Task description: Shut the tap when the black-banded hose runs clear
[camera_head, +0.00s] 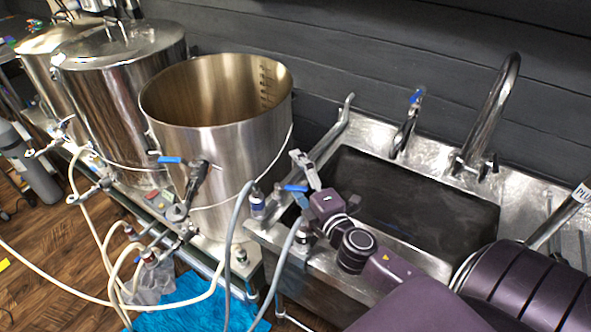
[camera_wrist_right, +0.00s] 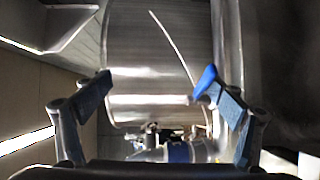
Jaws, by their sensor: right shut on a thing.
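A tap with a blue lever (camera_head: 294,188) is at the sink's left front corner; the lever also shows in the right wrist view (camera_wrist_right: 205,80). My right gripper (camera_head: 306,172) is at this tap, shut on it; its fingers look well apart in the wrist view, with the lever against the right finger. Two grey hoses hang here: one (camera_head: 235,245) on the left, one (camera_head: 284,265) below the tap. A fitting with dark and pale bands (camera_head: 257,204) and another (camera_head: 302,236) are close by. I cannot tell which hose has the black band, or how its liquid looks. My left gripper is out of view.
An open steel pot (camera_head: 215,165) stands left of the sink (camera_head: 410,205), with another blue-levered valve (camera_head: 170,160) on its front. A lidded pot (camera_head: 120,95) stands farther left. Cream hoses (camera_head: 75,287) loop over the floor near a blue cloth (camera_head: 185,305). Curved faucets rise behind the sink.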

